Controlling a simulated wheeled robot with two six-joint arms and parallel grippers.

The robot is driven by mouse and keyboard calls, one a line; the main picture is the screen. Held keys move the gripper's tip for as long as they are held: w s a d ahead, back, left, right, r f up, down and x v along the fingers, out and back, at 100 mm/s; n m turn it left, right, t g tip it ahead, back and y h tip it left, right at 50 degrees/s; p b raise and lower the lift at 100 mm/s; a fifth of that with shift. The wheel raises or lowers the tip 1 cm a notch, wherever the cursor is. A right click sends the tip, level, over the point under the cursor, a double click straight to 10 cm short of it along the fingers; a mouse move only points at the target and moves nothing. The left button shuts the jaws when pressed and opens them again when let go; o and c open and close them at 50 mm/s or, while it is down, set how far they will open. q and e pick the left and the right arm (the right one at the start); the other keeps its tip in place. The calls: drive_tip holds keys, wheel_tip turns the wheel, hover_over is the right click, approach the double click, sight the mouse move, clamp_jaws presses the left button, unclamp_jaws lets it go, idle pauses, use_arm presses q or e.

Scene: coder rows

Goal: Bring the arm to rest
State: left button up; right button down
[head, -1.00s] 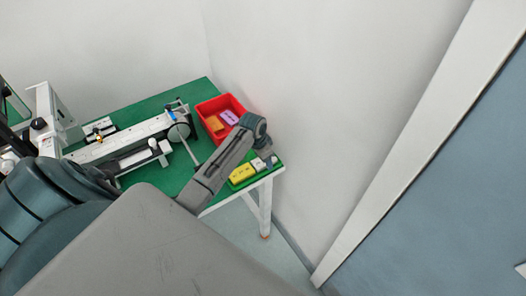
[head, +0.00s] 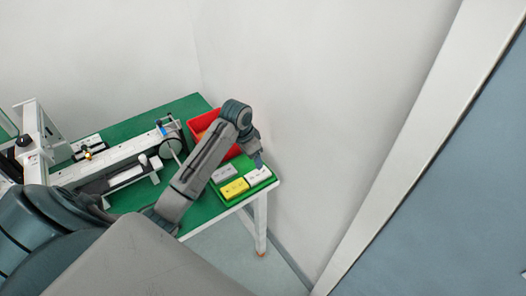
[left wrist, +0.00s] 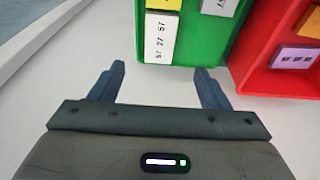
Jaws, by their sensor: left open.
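My left arm reaches across the green-topped table (head: 196,104) in the head view. Its gripper (head: 259,162) hangs by the green tray at the table's right corner. In the left wrist view the gripper (left wrist: 160,88) is open, with a pale surface and nothing between its fingers. The green tray (left wrist: 203,48) lies beyond the fingertips. It holds a white block (left wrist: 161,38) with printed numbers, a yellow block (left wrist: 163,4) and a grey block (left wrist: 220,6). My right gripper is not in view.
A red bin (head: 199,122) stands behind my forearm, partly hidden. In the left wrist view it holds a purple block (left wrist: 296,57) and an orange block (left wrist: 310,22). A white rail device (head: 122,150) fills the table's left. The wall is close behind the tray.

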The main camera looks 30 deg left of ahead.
use_arm(q)
drive_tip(key=shift+r, duration=0.15)
drive_tip(key=s+d+f+n+t+y, duration=0.1)
drive_tip(key=s+d, duration=0.2)
drive_tip(key=s, duration=0.7)
drive_tip(key=s+d+n, duration=0.1)
drive_tip(key=s+d, duration=0.3)
drive_tip(key=s, duration=0.6)
drive_tip(key=s+d+f+n+t+y, duration=0.1)
drive_tip(key=s+d+n, duration=0.15)
drive_tip(key=s, duration=0.75)
wheel_tip(320, 180, down, 35)
drive_tip(key=a+g+b, duration=0.2)
drive_tip(key=b, duration=0.1)
drive_tip(key=s+a+f+b, duration=0.1)
drive_tip(key=s+f+b, duration=0.1)
drive_tip(key=s+f, duration=1.6)
drive_tip(key=shift+s+a+f+g, duration=0.2)
drive_tip(key=shift+f+g, duration=0.2)
drive_tip(key=shift+f, duration=0.55)
